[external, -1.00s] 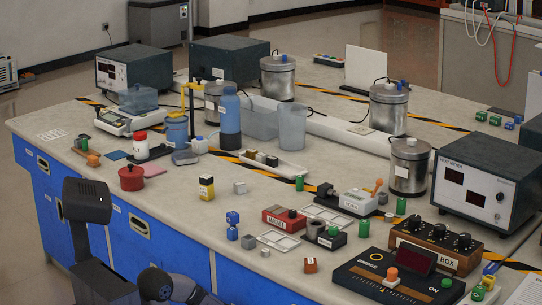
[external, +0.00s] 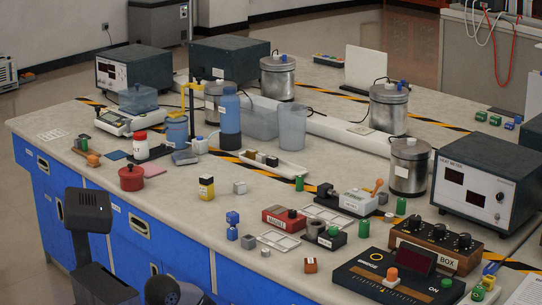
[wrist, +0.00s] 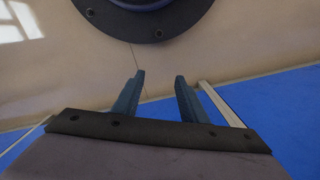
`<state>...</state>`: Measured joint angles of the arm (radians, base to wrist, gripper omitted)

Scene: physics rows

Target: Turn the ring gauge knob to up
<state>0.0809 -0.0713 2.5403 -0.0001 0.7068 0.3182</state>
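No knob is labelled readably as the ring gauge. A black console (external: 345,283) at the lower right carries a yellow ring mark, an orange button and a green button. A wooden box (external: 466,261) marked BOX behind it has black knobs (external: 437,231) on top. A grey meter (external: 505,217) behind that has a round knob (external: 500,196) on its front. I cannot tell which knob the task means or its setting. My gripper (wrist: 157,78) is open and empty in the wrist view, with its fingers apart. The external view does not show its fingers.
Several small blocks, a red box (external: 284,219) and metal cans (external: 409,166) crowd the bench's right half. A red pot (external: 131,178) and yellow bottle (external: 206,187) stand nearer the left. The bench top (external: 165,225) is clear along part of its front edge.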

